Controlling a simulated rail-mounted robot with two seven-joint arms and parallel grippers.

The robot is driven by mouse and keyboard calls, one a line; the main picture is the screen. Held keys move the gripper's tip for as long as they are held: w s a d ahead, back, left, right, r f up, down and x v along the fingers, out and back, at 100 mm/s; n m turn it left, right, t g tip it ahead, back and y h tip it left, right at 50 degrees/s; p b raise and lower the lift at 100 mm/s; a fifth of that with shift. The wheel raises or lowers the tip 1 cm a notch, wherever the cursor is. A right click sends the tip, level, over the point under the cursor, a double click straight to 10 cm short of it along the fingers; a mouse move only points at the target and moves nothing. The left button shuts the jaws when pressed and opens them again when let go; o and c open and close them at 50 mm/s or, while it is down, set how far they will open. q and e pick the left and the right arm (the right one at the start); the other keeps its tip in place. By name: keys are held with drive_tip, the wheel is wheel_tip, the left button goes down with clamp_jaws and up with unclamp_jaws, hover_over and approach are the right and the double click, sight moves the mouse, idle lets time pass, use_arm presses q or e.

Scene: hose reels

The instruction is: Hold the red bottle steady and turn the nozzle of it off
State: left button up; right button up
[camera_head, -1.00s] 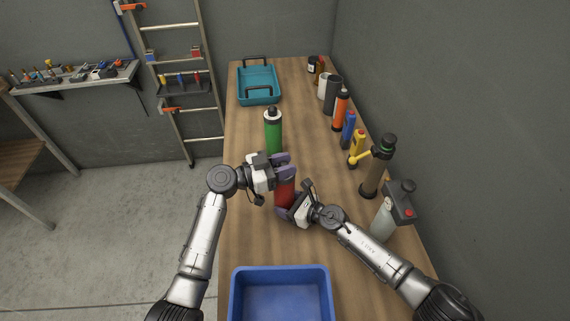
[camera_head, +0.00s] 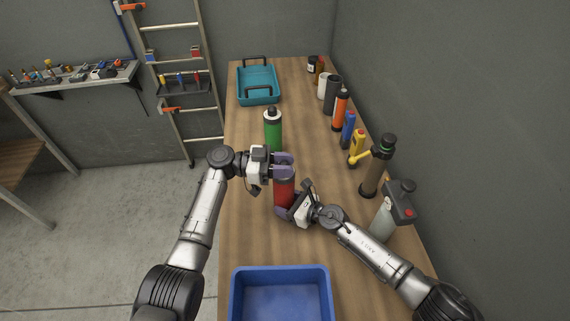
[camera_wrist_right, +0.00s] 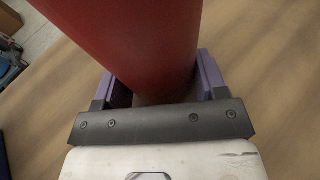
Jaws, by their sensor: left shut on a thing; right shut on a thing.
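The red bottle (camera_head: 284,193) stands upright on the wooden workbench, between my two grippers. My right gripper (camera_head: 287,211) is shut around the bottle's lower body. In the right wrist view the red body (camera_wrist_right: 135,40) sits between the purple fingers of my right gripper (camera_wrist_right: 158,88). My left gripper (camera_head: 284,166) is shut at the bottle's top, where the nozzle would be. The nozzle is hidden by the purple fingers.
A green bottle (camera_head: 273,130) stands just behind my left gripper. A blue bin (camera_head: 282,271) is at the front and a teal tray (camera_head: 258,84) at the back left. Several bottles line the right wall, including a grey sprayer (camera_head: 388,215).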

use_arm(q)
drive_tip(key=o, duration=0.9)
drive_tip(key=shift+o, duration=0.2)
drive_tip(key=w+a, duration=0.1)
drive_tip(key=a, duration=1.1)
use_arm(e)
drive_tip(key=o, duration=0.8)
